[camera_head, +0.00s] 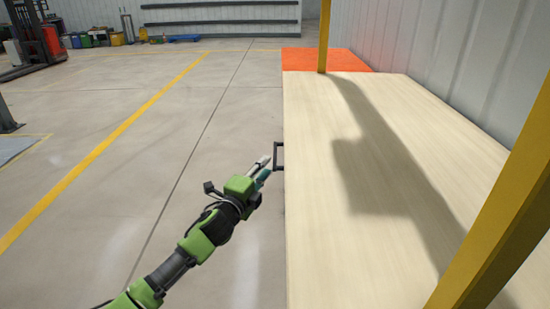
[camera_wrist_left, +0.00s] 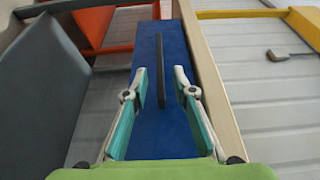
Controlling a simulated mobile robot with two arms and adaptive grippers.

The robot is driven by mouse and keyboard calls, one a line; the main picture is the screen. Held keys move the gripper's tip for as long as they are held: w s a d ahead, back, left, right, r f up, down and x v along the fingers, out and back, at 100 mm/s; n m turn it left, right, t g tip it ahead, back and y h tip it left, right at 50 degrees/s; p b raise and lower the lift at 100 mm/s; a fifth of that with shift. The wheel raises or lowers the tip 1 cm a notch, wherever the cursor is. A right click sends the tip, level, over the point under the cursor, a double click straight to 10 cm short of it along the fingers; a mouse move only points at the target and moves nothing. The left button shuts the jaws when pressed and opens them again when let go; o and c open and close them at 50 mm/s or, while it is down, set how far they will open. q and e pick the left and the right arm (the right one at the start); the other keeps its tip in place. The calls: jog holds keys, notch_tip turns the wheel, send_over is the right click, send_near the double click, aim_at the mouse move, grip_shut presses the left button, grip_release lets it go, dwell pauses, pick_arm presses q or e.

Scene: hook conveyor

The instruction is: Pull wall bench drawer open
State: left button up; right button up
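The wall bench (camera_head: 318,230) has a pale wooden top and runs along the right side of the head view. A dark bracket-shaped handle (camera_head: 276,157) sticks out from its left edge. In the left wrist view, the blue drawer front (camera_wrist_left: 147,50) carries this dark bar handle (camera_wrist_left: 160,62). My left gripper (camera_head: 266,168) is beside the handle in the head view. In the left wrist view my left gripper (camera_wrist_left: 160,82) is open, with one finger on each side of the handle and gaps visible between. My right gripper is not in view.
Yellow posts (camera_head: 324,35) stand at the bench, one far and one near right. An orange surface (camera_head: 300,60) lies beyond the wooden top. A corrugated wall (camera_head: 455,50) backs the bench. The concrete floor (camera_head: 150,150) left of the bench is clear.

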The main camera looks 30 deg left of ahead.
aim_at(275, 154)
pick_arm(q)
jog(key=w, duration=0.7)
jog(key=shift+a+b, duration=0.25)
jog(key=shift+b, duration=0.15)
jog(key=shift+w, duration=0.6)
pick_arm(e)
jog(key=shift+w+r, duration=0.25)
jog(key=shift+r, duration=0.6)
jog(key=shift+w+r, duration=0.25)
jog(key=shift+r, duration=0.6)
pick_arm(q)
grip_shut()
